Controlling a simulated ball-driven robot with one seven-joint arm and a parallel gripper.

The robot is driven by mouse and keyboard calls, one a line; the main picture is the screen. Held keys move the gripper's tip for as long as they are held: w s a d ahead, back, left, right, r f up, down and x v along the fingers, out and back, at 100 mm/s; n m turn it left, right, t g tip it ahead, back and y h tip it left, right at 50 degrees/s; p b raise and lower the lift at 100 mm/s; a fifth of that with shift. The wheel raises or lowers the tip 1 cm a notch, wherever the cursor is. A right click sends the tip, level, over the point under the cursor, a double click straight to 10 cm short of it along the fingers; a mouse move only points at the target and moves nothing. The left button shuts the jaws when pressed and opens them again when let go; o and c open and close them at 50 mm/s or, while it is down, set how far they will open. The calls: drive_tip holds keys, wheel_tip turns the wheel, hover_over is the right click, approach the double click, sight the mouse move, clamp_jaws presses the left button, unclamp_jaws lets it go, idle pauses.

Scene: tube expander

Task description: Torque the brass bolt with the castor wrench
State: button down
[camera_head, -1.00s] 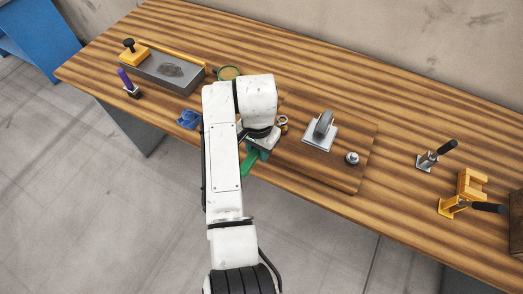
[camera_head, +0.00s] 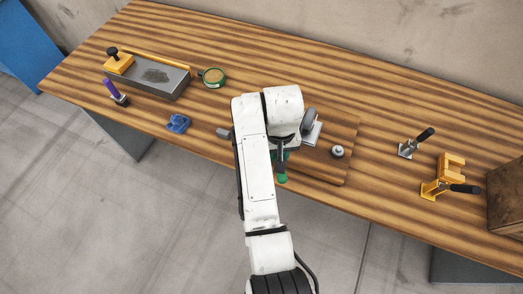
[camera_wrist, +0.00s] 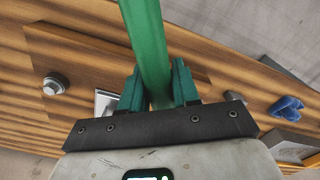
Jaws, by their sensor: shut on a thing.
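My gripper (camera_wrist: 159,86) is shut on a green bar, which I take to be the handle of the castor wrench (camera_wrist: 147,38). In the head view the green handle (camera_head: 282,178) sticks out below my gripper, over the front edge of the wooden board (camera_head: 322,169). The wrench's working end is hidden in both views. A grey bolt or nut-like fitting (camera_head: 337,151) stands on the board, right of my gripper and apart from it; it also shows in the wrist view (camera_wrist: 55,84). No bolt looks clearly brass-coloured. The grey castor (camera_head: 310,121) on its plate is partly hidden by my arm.
A blue part (camera_head: 178,123), a purple-handled tool (camera_head: 112,90), a grey tray (camera_head: 152,83) and a round green-rimmed dish (camera_head: 213,77) are on the left. Bench (camera_head: 385,118) between board and clamps is clear.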

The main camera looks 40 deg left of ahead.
drive_tip(key=w+d+n, duration=0.1)
drive_tip(key=w+n, duration=0.1)
drive_tip(key=w+d+n, duration=0.1)
drive_tip(key=w+n, duration=0.1)
drive_tip(key=w+d+n, duration=0.1)
drive_tip(key=w, duration=0.1)
drive_tip(key=shift+d+n+b, duration=0.3)
drive_tip(key=shift+n+b, duration=0.05)
drive_tip(key=shift+n, duration=0.05)
drive_tip(key=shift+f, duration=0.4)
drive_tip(key=shift+f, duration=0.75)
idle(0.8)
drive_tip(key=shift+f, duration=0.25)
drive_tip(key=shift+s+d, duration=0.1)
